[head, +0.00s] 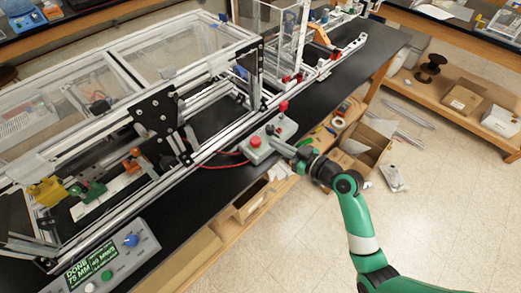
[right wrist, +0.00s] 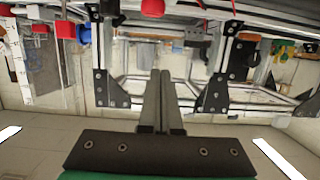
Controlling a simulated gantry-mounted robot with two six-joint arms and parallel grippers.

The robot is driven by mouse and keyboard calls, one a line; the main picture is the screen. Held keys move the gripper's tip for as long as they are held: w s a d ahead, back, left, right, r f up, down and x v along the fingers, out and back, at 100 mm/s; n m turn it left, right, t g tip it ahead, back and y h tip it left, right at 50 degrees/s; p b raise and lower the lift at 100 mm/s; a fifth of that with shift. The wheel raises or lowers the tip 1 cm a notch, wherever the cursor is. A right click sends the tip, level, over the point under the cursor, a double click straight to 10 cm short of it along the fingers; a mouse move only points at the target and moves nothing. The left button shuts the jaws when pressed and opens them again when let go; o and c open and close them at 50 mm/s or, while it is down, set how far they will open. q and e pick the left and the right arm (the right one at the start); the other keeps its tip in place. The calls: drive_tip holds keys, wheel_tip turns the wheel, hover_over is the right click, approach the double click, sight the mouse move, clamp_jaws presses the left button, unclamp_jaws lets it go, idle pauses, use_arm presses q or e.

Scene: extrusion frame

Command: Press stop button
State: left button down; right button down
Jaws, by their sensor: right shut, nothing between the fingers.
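A grey control box (head: 266,150) stands on the black bench top near its front edge. It carries a red button (head: 255,141) at its near left and a second raised red knob (head: 283,106) at its far end. My right gripper (head: 276,143) is shut and empty, its fingers reaching left over the box, a little right of the near red button. I cannot tell whether the fingertips touch the box. In the right wrist view the shut fingers (right wrist: 160,78) point up the picture, with a red part (right wrist: 153,7) beyond them. My left gripper is not in view.
A long aluminium extrusion frame (head: 205,150) with clear panels lies behind the box. A control panel (head: 108,260) with a lit display and blue knob sits at lower left. An open cardboard box (head: 362,150) stands beside the bench. A red cable runs left of the box.

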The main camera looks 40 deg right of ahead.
sight(258, 150)
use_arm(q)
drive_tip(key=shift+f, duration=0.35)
use_arm(e)
drive_tip(key=shift+s+d+f, duration=0.15)
drive_tip(key=shift+d+f, duration=0.25)
drive_tip(key=shift+d, duration=0.05)
